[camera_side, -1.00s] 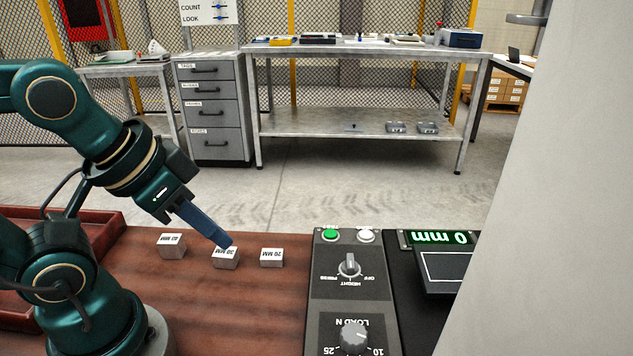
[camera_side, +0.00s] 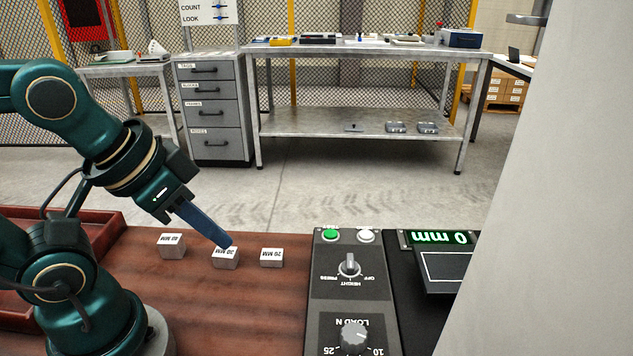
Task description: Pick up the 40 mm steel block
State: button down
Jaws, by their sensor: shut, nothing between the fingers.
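The 40 mm steel block (camera_side: 171,247), a small grey block with a white label on top, sits on the brown wooden table at the left of a row of three. The middle block (camera_side: 225,260) is labelled 30 mm, and the right block (camera_side: 271,258) appears to be labelled 20 mm. My gripper (camera_side: 227,244) is shut and empty, tilted down to the right. Its fingertips are at the top of the middle block and hide part of its label; I cannot tell whether they touch it. The 40 mm block is to the left of the fingertips, uncovered.
A dark red tray (camera_side: 103,232) lies left, partly behind my arm. To the right stands a control panel (camera_side: 328,290) with knobs and buttons, beside a display (camera_side: 440,238) reading 0 mm. A pale wall or column (camera_side: 570,220) blocks the right side. Bare table lies in front of the blocks.

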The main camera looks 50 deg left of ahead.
dwell(0.4)
jog(key=shift+c, duration=2.2)
grip_release()
notch_tip(320, 180, up, 5)
jog(key=m+g+y, duration=0.8)
jog(key=g+y, duration=0.1)
jog(key=g, duration=0.7)
send_over(160, 241)
jog(key=w+d, duration=0.1)
jog(key=w, duration=0.2)
jog(key=f, duration=1.9)
jog(key=shift+s+d, duration=0.1)
jog(key=shift+s, duration=0.15)
jog(key=shift+x, duration=2.5)
